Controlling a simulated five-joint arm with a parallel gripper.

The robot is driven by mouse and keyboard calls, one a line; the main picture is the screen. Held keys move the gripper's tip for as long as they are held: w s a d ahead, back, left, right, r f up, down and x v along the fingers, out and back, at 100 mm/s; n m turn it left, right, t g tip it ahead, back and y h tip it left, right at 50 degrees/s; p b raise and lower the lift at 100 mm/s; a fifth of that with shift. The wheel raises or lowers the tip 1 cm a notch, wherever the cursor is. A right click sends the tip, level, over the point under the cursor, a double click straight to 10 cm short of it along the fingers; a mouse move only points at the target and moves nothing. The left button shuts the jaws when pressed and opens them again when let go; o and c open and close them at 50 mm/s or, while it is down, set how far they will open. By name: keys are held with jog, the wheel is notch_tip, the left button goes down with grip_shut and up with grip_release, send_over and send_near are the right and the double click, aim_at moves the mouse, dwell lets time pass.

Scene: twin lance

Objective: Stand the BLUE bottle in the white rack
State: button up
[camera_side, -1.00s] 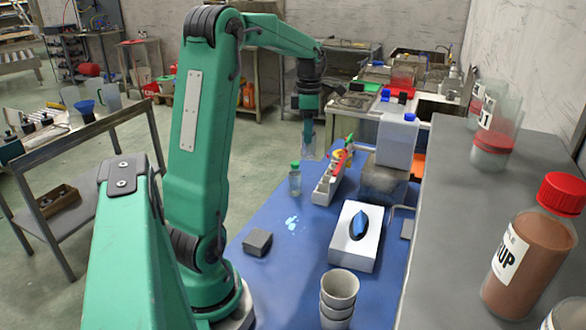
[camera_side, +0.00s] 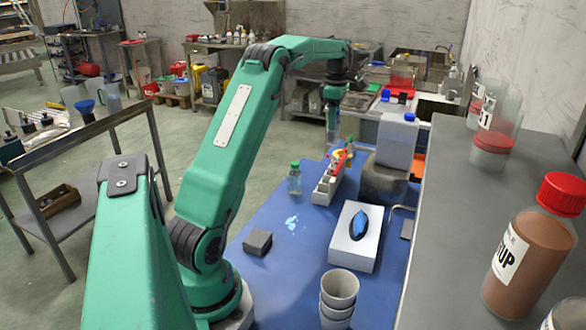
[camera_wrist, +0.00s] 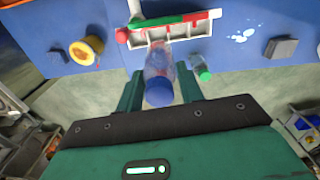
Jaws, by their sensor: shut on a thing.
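My gripper (camera_wrist: 159,72) is shut on a clear bottle with a blue cap (camera_wrist: 158,90); the cap end points toward the wrist camera. In the side view my gripper (camera_side: 333,108) hangs high near the far end of the white rack (camera_side: 328,183), and the held bottle (camera_side: 332,125) shows faintly below it.
A green-capped bottle (camera_side: 294,180) stands beside the rack. A yellow cup (camera_wrist: 87,49) is left of the rack in the wrist view. A grey block (camera_side: 257,242), a tissue box (camera_side: 352,253), stacked cups (camera_side: 338,300) and a blue-capped canister (camera_side: 397,143) are around the blue mat.

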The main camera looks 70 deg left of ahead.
aim_at(334, 135)
jog(key=shift+w+a+f, duration=0.1)
jog(key=shift+w, duration=0.15)
jog(key=shift+f, duration=2.8)
jog(key=shift+f, duration=0.15)
jog(key=shift+f, duration=4.15)
jog(key=o, duration=1.1)
